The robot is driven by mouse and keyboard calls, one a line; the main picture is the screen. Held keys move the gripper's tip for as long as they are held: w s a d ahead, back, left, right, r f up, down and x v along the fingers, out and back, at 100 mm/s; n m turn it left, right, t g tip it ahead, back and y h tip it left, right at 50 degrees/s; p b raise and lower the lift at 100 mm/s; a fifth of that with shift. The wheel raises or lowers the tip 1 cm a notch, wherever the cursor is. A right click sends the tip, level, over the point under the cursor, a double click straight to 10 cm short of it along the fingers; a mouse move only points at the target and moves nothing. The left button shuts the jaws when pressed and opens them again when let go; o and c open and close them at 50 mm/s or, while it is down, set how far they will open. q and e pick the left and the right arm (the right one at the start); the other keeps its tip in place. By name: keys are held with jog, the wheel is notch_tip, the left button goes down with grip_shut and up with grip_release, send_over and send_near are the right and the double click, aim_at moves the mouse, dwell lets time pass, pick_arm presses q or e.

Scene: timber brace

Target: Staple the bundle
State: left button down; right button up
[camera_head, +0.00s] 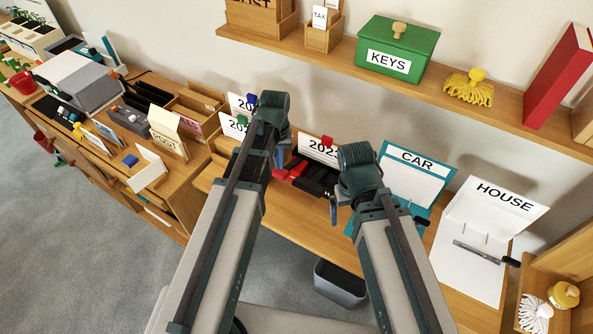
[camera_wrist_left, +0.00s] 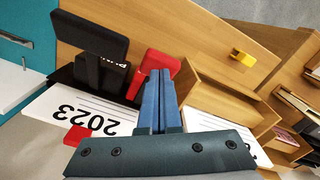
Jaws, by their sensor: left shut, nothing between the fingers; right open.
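My left gripper (camera_head: 280,158) is shut and empty over the middle desk; in the left wrist view its blue fingers (camera_wrist_left: 160,76) meet. A red tool (camera_wrist_left: 150,68), perhaps the stapler, lies at the fingertips there; whether they touch it I cannot tell. It shows in the head view as a red patch (camera_head: 298,168), partly hidden by my arm. A 2023 sheet (camera_head: 318,151) with a red clip stands behind it; it also shows in the left wrist view (camera_wrist_left: 75,105). I cannot tell which papers are the bundle. My right gripper (camera_head: 333,210) is open and empty near the desk's front edge.
A black punch (camera_wrist_left: 100,60) lies beside the red tool. The CAR board (camera_head: 410,180) and HOUSE board (camera_head: 480,235) stand to the right. A shelf (camera_head: 300,48) with a green KEYS box (camera_head: 397,45) runs above. A grey bin (camera_head: 340,283) is on the floor.

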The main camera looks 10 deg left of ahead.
aim_at(280, 172)
pick_arm(q)
jog(key=shift+f, duration=0.25)
jog(key=shift+f+b, duration=2.05)
jog(key=shift+b, duration=0.25)
jog(key=shift+s+a+f+b, duration=0.15)
jog(key=shift+s+f+b, duration=0.35)
jog(key=shift+f+b, duration=0.2)
jog(key=shift+r, duration=0.2)
notch_tip(280, 172, up, 9)
jog(key=p, duration=0.9)
jog(key=shift+f, duration=0.1)
